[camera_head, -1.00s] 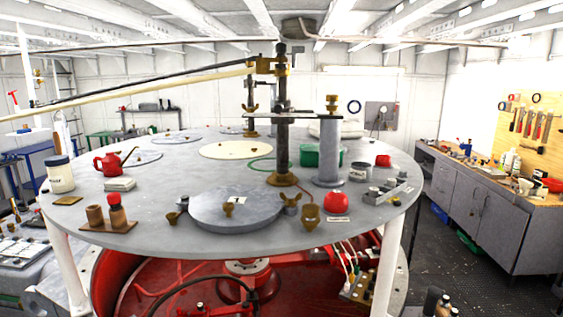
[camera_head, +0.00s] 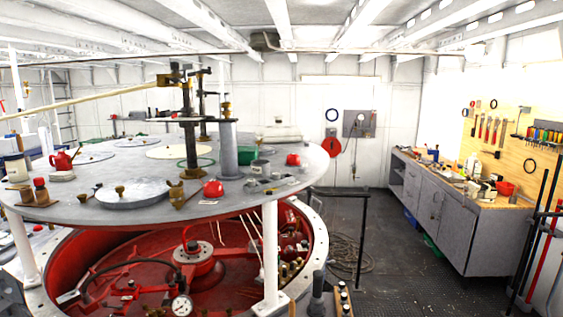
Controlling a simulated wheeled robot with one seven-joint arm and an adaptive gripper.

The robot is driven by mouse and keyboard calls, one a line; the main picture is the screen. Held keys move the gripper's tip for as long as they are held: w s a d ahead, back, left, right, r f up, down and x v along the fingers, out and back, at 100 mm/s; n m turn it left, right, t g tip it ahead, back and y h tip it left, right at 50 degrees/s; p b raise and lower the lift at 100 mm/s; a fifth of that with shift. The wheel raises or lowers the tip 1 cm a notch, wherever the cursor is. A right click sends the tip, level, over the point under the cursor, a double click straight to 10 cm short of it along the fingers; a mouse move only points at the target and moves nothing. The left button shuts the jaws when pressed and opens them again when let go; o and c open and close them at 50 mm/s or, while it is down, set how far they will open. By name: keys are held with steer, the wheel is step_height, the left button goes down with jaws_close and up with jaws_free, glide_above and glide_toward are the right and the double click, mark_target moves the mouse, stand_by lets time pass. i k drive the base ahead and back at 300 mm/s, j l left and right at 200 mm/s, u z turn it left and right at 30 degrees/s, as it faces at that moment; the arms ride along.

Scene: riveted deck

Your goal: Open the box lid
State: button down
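No box with a clear lid stands out. A small green container (camera_head: 246,155) sits on the round grey table, partly hidden behind the grey cylinder (camera_head: 228,150); I cannot tell if it has a lid. A small pale block-like thing (camera_head: 62,176) lies at the table's left side, too small to tell what it is. My gripper is not in view.
The round grey table (camera_head: 150,213) carries a flat round cover (camera_head: 130,200), a red pot (camera_head: 60,160) and a red round thing (camera_head: 213,188). Red machinery (camera_head: 200,250) lies beneath. A grey workbench (camera_head: 455,215) stands right. Dark floor (camera_head: 400,270) between is mostly clear.

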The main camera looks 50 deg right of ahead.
mark_target(250, 149)
steer(key=k+l, duration=0.2)
steer(key=l, duration=0.2)
steer(key=k+l, duration=0.25)
steer(key=l, duration=0.15)
steer(key=k+l, duration=0.2)
steer(key=l, duration=0.2)
steer(key=k+l, duration=0.25)
steer(key=l, duration=0.15)
steer(key=k+l, duration=0.2)
steer(key=l, duration=0.15)
steer(key=i+l, duration=0.1)
steer(key=l, duration=0.35)
steer(key=i+l, duration=0.1)
steer(key=l, duration=0.75)
steer(key=i+l, duration=0.15)
steer(key=l, duration=0.3)
steer(key=i+l, duration=0.1)
steer(key=l, duration=0.35)
